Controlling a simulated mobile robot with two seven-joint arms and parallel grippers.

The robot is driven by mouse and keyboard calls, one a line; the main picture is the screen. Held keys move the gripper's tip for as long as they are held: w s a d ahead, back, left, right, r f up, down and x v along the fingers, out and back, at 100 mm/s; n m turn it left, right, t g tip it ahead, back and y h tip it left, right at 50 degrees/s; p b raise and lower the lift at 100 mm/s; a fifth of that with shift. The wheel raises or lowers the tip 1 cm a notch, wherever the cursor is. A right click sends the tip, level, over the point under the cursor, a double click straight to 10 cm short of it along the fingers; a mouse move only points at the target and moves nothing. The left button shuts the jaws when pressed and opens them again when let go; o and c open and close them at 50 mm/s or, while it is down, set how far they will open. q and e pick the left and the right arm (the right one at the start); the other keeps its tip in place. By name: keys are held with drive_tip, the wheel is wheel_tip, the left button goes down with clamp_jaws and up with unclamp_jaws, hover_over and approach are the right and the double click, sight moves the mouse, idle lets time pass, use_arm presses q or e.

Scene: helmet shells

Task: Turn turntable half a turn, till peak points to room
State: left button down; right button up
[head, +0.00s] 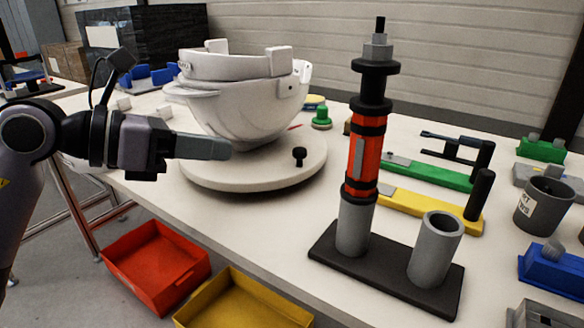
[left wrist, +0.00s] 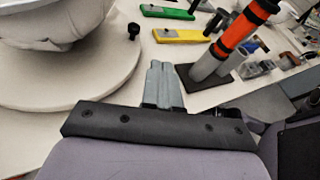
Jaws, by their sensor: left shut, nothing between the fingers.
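The turntable (head: 245,181) is a round pale disc on the bench. A white helmet shell (head: 240,110) sits on it, with a lip like a peak (head: 192,91) jutting to the left. A black knob (head: 299,153) stands near the disc's right edge. My left gripper (head: 224,149) is shut and empty, its tips overlapping the disc's left part in the head view. In the left wrist view the shut fingers (left wrist: 163,75) lie beside the turntable's rim (left wrist: 110,95); whether they touch it I cannot tell. My right gripper is not in view.
A black stand (head: 330,262) with grey cups and an orange-black tool (head: 362,160) stands right of the turntable. Yellow (head: 425,203) and green (head: 440,176) clamps lie behind it. Red (head: 158,262) and yellow (head: 240,300) bins are below the bench's front edge.

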sight(280, 174)
use_arm(q)
drive_tip(key=w+d+f, duration=0.2)
drive_tip(key=w+d+f+y+b, duration=0.1)
drive_tip(key=w+d+f, duration=0.1)
drive_tip(key=w+d, duration=0.1)
drive_tip(key=w+d+f+t+y+b, duration=0.1)
drive_tip(key=w+d, duration=0.2)
drive_tip(key=shift+w+f, duration=0.1)
drive_tip(key=shift+f, duration=0.3)
drive_tip(key=shift+w+d+f, duration=0.1)
drive_tip(key=shift+w+d, duration=0.2)
drive_tip(key=shift+d, duration=0.2)
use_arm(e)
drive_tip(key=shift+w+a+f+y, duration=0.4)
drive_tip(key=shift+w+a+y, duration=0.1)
